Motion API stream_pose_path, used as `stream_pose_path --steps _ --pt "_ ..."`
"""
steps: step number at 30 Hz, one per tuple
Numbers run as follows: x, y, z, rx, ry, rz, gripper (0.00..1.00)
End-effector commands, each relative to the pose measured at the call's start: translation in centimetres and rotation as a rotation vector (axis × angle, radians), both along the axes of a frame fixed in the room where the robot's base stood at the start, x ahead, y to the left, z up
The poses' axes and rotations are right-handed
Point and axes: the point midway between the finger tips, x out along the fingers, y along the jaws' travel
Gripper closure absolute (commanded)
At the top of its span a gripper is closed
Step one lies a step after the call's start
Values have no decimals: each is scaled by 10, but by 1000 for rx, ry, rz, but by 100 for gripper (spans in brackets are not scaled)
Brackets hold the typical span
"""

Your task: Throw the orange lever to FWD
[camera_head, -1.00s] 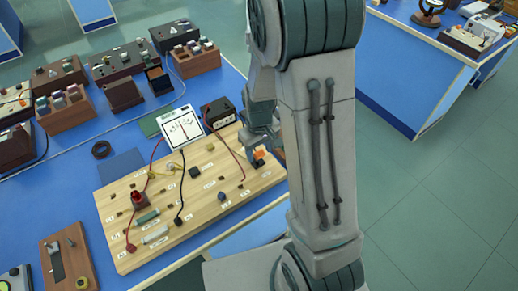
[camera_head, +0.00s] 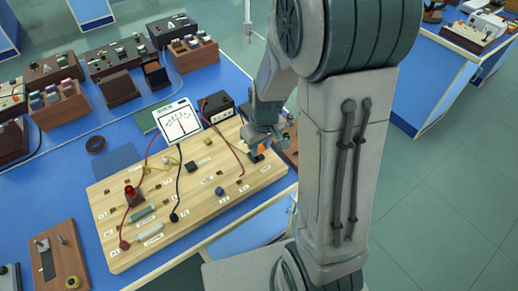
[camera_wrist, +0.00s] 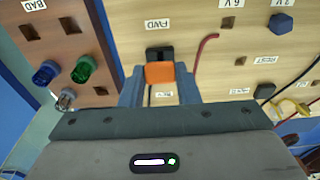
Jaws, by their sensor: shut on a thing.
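The orange lever (camera_wrist: 160,72) sits on a black base (camera_wrist: 160,53) on the wooden board (camera_head: 205,165). In the wrist view, my gripper (camera_wrist: 160,76) has one finger on each side of the orange handle and is shut on it. The FWD label (camera_wrist: 157,24) lies beyond the base, at the top of the picture. The REV label (camera_wrist: 163,94) shows on the near side, between the fingers. I cannot tell the lever's exact tilt. In the head view, my gripper (camera_head: 266,143) is at the board's right end and hides much of the lever.
A red wire (camera_wrist: 206,50) runs close to the lever. In the head view, a meter (camera_head: 179,120) and a black box (camera_head: 218,108) stand behind the board.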

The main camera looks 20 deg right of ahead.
Motion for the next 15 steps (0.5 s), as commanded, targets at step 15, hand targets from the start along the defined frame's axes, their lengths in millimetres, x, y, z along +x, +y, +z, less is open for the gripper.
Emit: stream_pose_path --steps 15 --pt "-2 -1 0 10 -35 1 94"
